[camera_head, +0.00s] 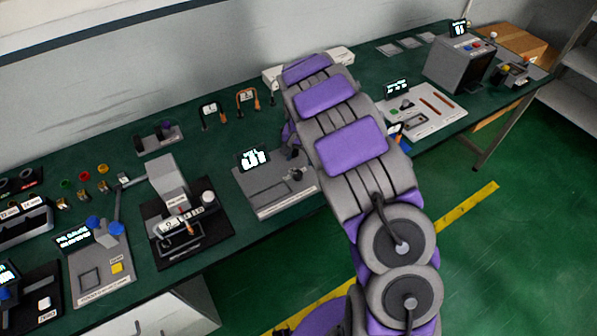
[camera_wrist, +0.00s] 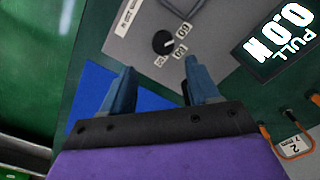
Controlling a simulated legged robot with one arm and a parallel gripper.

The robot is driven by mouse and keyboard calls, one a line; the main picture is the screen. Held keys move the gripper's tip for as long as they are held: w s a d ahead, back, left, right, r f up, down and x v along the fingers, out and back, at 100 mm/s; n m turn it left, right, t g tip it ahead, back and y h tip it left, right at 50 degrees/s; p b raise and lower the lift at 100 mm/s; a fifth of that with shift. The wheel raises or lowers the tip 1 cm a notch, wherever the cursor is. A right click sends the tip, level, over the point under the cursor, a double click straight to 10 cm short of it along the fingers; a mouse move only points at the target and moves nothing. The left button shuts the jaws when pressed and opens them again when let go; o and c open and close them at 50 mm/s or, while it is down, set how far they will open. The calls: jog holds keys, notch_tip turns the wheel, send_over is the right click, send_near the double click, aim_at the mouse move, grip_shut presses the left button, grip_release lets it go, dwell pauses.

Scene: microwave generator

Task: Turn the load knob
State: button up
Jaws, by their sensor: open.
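The knob (camera_wrist: 163,43) is a small black dial with a white mark on a grey panel (camera_wrist: 140,28) in the wrist view. Small white number labels sit beside it. My gripper (camera_wrist: 158,70) is open and empty, with two blue-grey fingers. The knob shows just beyond and between the fingertips, apart from them. In the head view, the grey unit (camera_head: 262,196) with a lit display stands on the green bench left of my arm.
A display (camera_wrist: 282,38) reading PULL 0.0 N lies right of the knob. Orange-handled items (camera_head: 246,97) stand behind the unit. A black-based device (camera_head: 180,252) stands to its left, and a white board (camera_head: 425,112) to the right of my arm.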

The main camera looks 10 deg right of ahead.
aim_at(298, 173)
jog(key=f, duration=0.4)
jog(key=a+f, duration=0.1)
jog(key=f, duration=0.1)
jog(key=shift+f+b, duration=0.1)
jog(key=shift+b, duration=0.3)
jog(key=shift+a+f, duration=0.2)
jog(key=shift+f, duration=0.45)
jog(key=shift+d, duration=0.55)
jog(key=c, duration=0.3)
jog(key=shift+a, duration=0.3)
jog(key=shift+c, duration=1.4)
jog(key=c, duration=0.4)
